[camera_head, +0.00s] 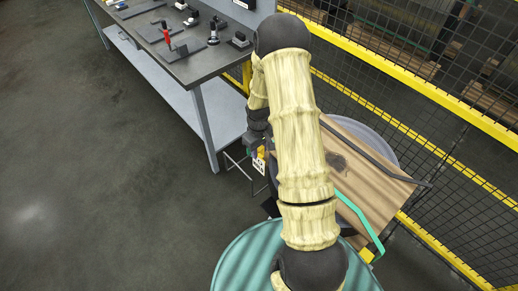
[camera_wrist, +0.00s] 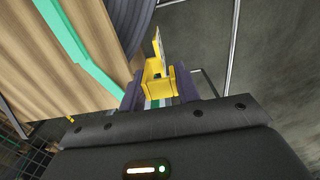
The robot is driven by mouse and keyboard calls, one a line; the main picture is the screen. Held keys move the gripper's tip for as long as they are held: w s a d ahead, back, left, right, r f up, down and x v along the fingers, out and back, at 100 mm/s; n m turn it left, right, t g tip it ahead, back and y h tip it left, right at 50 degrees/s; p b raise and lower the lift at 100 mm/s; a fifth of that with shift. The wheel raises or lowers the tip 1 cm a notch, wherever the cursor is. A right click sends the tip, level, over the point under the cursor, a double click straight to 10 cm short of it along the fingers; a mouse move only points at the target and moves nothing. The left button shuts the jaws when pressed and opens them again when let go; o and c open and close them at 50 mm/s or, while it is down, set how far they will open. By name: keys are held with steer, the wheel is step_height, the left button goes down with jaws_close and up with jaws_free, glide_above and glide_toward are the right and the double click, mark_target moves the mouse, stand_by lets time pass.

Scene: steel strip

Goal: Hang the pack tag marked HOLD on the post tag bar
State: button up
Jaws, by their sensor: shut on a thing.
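My gripper (camera_wrist: 158,88) is shut on a yellow piece (camera_wrist: 156,72) that carries a thin pale tag (camera_wrist: 158,44), seen nearly edge-on in the wrist view. In the head view my gripper (camera_head: 257,146) is partly hidden by my arm. The tag shows there as a small white plate (camera_head: 259,165) with dark marks too small to read, hanging below the yellow piece. I cannot make out HOLD on it. I cannot pick out the post tag bar for sure in either view.
A brown pack (camera_head: 372,175) with a dark stain and a green strap (camera_head: 358,222) lies beside my arm. A thin wire frame (camera_head: 238,168) stands near the workbench (camera_head: 195,66). Yellow-railed mesh fencing (camera_head: 420,78) runs along the right. The floor (camera_head: 90,170) at left is clear.

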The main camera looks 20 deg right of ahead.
steer(key=shift+s+a+b, duration=0.15)
steer(key=shift+s+a, duration=0.3)
steer(key=shift+a, duration=0.95)
steer(key=shift+s+a+b, duration=0.15)
steer(key=shift+s+a, duration=0.3)
steer(key=shift+a, duration=0.95)
steer(key=shift+s+a+b, duration=0.15)
steer(key=shift+s+a, duration=0.3)
steer(key=shift+a, duration=0.95)
steer(key=shift+s+a+f, duration=0.1)
steer(key=shift+f, duration=0.1)
steer(key=shift+f+b, duration=0.55)
steer(key=shift+b, duration=0.05)
steer(key=shift+r+p, duration=0.65)
steer(key=shift+r, duration=0.15)
steer(key=shift+f, duration=0.2)
